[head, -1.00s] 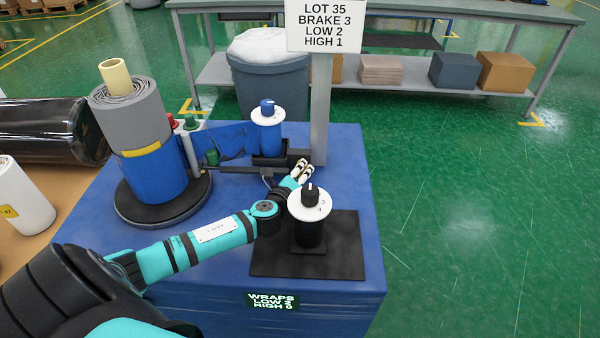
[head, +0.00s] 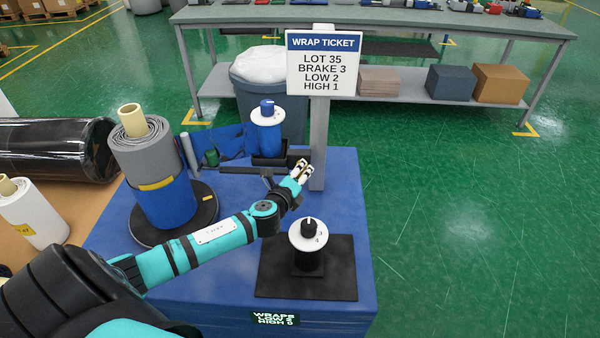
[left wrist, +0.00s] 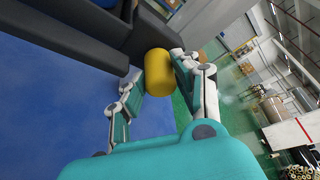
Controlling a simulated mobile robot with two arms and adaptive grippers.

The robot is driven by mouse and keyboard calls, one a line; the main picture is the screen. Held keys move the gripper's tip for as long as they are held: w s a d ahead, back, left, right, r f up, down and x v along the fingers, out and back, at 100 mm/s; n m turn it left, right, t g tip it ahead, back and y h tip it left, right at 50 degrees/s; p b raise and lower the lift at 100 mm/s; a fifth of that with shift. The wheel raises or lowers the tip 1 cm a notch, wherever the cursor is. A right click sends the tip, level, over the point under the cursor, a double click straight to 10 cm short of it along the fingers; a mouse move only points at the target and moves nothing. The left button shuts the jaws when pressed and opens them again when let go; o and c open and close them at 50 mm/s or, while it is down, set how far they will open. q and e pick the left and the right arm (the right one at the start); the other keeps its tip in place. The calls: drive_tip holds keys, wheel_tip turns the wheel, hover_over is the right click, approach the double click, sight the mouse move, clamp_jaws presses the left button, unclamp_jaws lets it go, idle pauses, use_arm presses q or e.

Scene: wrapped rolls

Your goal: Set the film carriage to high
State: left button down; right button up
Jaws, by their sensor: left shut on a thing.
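The film carriage (head: 268,160) is a black block beside the grey mast (head: 318,150), with a blue roll (head: 268,135) topped by a white dial and blue knob. A yellow cylindrical handle (left wrist: 158,72) shows in the left wrist view, next to dark carriage parts. My left gripper (head: 301,168) is at the mast, right of the carriage. In the left wrist view my left gripper (left wrist: 160,70) has its fingers shut on the yellow handle, one on each side. My right gripper is in neither view.
A wrap ticket (head: 324,64) reads brake 3, low 2, high 1. A dial post (head: 308,240) stands on a black plate in front. A wrapped roll stack (head: 165,195) stands on a turntable at left. A wraps display (head: 274,319) is on the blue base's front.

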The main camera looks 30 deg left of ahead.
use_arm(q)
drive_tip(key=shift+w+a+r, duration=0.15)
drive_tip(key=shift+r, duration=0.3)
drive_tip(key=c, duration=1.1)
unclamp_jaws()
drive_tip(key=shift+o, duration=0.6)
drive_tip(key=shift+f, duration=0.15)
drive_tip(key=shift+s, duration=0.2)
drive_tip(key=v, duration=1.2)
drive_tip(key=shift+f, duration=0.15)
